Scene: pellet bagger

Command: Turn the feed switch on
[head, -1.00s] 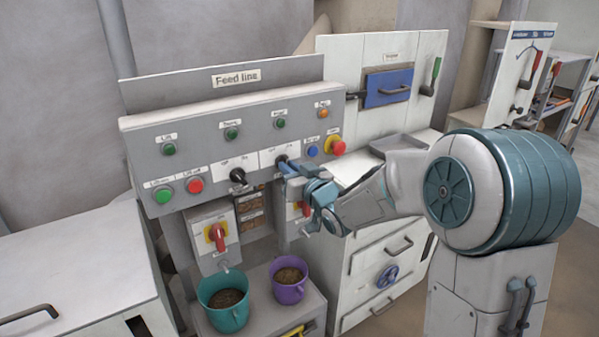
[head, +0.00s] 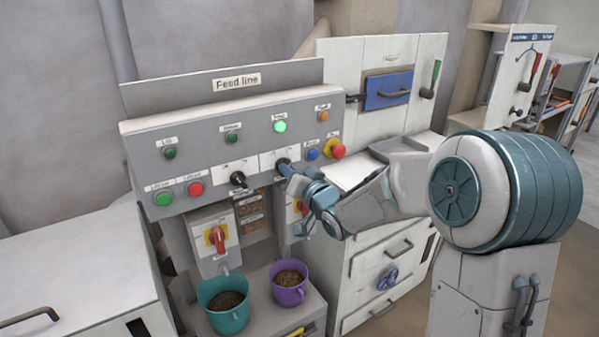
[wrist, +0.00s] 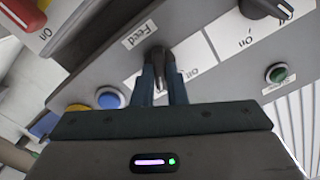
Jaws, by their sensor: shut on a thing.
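The feed switch is a dark rotary knob (wrist: 162,62) on a white plate labelled "Feed" in the wrist view. My gripper (head: 288,167) is at the panel, its two fingers (wrist: 162,85) shut on the knob from either side. The knob lies along the fingers, pointing between the "Feed" label and the plate's edge; the fingers hide part of it. The green lamp (head: 280,127) above this switch is lit brightly.
A second black rotary switch (head: 238,178) sits to the left on the panel. A blue button (head: 313,154) and a red emergency knob (head: 336,148) are close on the right. A teal bucket (head: 224,305) and a purple bucket (head: 290,287) stand below.

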